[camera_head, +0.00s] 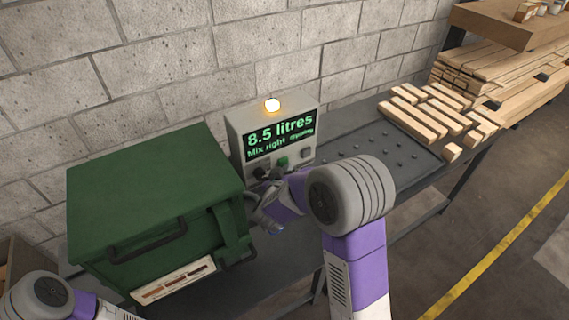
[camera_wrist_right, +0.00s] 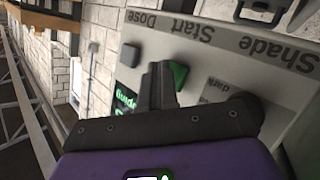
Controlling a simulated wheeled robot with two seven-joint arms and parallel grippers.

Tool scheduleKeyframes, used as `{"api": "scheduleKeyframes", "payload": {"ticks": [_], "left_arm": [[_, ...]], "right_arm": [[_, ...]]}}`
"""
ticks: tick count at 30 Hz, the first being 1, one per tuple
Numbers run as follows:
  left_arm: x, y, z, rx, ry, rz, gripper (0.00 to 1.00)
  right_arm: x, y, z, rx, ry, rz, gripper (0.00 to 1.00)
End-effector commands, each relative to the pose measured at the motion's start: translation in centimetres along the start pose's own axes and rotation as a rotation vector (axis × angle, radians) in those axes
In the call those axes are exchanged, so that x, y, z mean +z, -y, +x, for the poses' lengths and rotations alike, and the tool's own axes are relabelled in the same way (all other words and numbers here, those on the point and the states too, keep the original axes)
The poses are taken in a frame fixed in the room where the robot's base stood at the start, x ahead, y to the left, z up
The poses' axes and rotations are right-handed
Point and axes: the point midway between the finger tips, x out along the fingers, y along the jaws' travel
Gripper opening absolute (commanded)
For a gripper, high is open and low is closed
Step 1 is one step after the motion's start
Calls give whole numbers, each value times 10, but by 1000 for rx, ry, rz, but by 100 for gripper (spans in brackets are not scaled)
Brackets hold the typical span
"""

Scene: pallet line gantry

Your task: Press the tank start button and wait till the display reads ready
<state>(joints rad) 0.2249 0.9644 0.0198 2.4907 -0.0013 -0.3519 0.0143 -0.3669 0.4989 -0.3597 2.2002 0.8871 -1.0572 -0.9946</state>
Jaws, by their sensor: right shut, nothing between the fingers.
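The grey control box (camera_head: 236,128) stands against the wall. Its display (camera_head: 280,135) reads "8.5 litres" and "Mix right", with a smaller word I cannot read surely. A lamp (camera_head: 272,104) on top glows yellow-white. The green start button (camera_head: 282,162) is on the box's front, and it also shows in the right wrist view (camera_wrist_right: 180,76) near the "Start" label. My right gripper (camera_wrist_right: 161,72) is shut and empty, its fingertips right at the green button; I cannot tell whether they touch it. It also shows in the head view (camera_head: 266,200). My left gripper is out of view.
A green lidded case (camera_head: 150,190) stands left of the box, close to my right gripper. A dark knob (camera_head: 260,172) and a grey button (camera_head: 306,154) flank the green button. Wooden blocks (camera_head: 420,115) lie farther right on the dark bench (camera_head: 345,125).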

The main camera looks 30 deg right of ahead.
Motion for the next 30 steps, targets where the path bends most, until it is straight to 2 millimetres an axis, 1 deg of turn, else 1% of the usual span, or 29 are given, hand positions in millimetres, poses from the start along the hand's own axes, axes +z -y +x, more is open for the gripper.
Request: {"api": "scheduleKeyframes", "payload": {"ticks": [7,18,30], "left_arm": [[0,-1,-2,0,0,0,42],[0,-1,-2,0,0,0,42],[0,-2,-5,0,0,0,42]], "right_arm": [[6,-7,-9,0,0,0,0],[8,-8,-12,0,0,0,0],[27,-28,-38,-1,0,0,0]]}}
